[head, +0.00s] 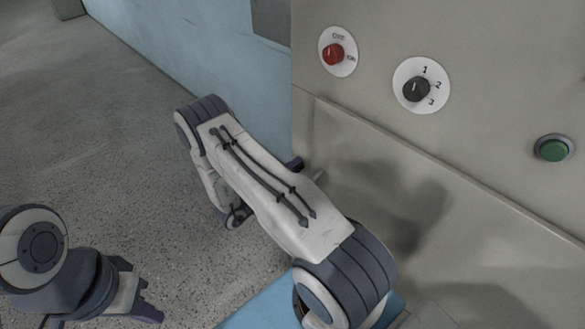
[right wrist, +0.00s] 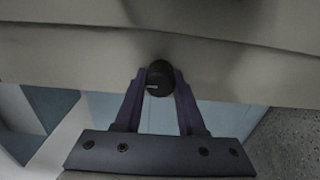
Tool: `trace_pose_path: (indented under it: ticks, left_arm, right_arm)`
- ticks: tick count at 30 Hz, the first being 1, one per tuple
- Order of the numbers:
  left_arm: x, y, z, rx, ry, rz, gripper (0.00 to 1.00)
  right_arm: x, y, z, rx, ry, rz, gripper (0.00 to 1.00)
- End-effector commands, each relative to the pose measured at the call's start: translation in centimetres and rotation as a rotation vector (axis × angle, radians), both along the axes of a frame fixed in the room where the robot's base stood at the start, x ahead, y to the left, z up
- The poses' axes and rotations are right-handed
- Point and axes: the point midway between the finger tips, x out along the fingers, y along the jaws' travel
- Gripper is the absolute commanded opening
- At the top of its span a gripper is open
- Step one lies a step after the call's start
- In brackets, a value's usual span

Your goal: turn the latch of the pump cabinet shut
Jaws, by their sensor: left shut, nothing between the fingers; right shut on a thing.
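The pump cabinet (head: 450,190) is a grey-beige panel on the right in the head view and crosses the top of the right wrist view (right wrist: 60,60). Its latch (right wrist: 159,73) shows there as a dark round knob with a small pale mark. My right gripper (right wrist: 160,85) is shut on the knob, one finger on each side. In the head view my right arm hides most of that gripper and the latch. My left gripper (head: 150,312) is shut and empty at the lower left, away from the cabinet.
Above the cabinet's seam are a red switch (head: 333,54), a black dial (head: 416,88) marked 1 to 3, and a green button (head: 553,150). A blue wall (head: 190,45) stands behind. The speckled floor (head: 100,150) at left is clear.

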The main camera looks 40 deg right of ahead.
Motion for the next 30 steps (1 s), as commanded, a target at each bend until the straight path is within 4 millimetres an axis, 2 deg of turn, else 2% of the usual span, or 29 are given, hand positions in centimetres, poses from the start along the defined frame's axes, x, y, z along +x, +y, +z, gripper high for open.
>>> trace_pose_path:
  ticks: [11, 12, 13, 14, 24, 26, 30]
  left_arm:
    - [0.0, 0.0, 0.0, 0.0, 0.0, 0.0, 0.0]
    - [0.0, 0.0, 0.0, 0.0, 0.0, 0.0, 0.0]
    - [0.0, 0.0, 0.0, 0.0, 0.0, 0.0, 0.0]
    - [0.0, 0.0, 0.0, 0.0, 0.0, 0.0, 0.0]
    - [0.0, 0.0, -0.1, 0.0, 0.0, 0.0, 0.0]
    - [0.0, 0.0, -0.2, 0.0, 0.0, 0.0, 0.0]
    - [0.0, 0.0, -0.6, 0.0, 0.0, 0.0, 0.0]
  right_arm:
    - [0.1, 0.0, 0.0, 0.0, 0.002, 0.002, 0.0]
    - [0.1, 0.0, 0.0, 0.0, 0.002, 0.002, 0.54]
    - [0.1, 0.0, 0.0, 0.0, 0.002, 0.001, 0.66]
    - [0.1, 0.0, 0.0, 0.0, 0.002, 0.001, 0.69]
    - [0.1, 0.3, 0.0, 0.0, 0.002, 0.002, 0.69]
    - [0.1, 0.8, -0.1, 0.0, 0.002, 0.003, 0.69]
    - [-0.1, 3.1, -0.1, 0.0, 0.001, 0.007, 0.69]
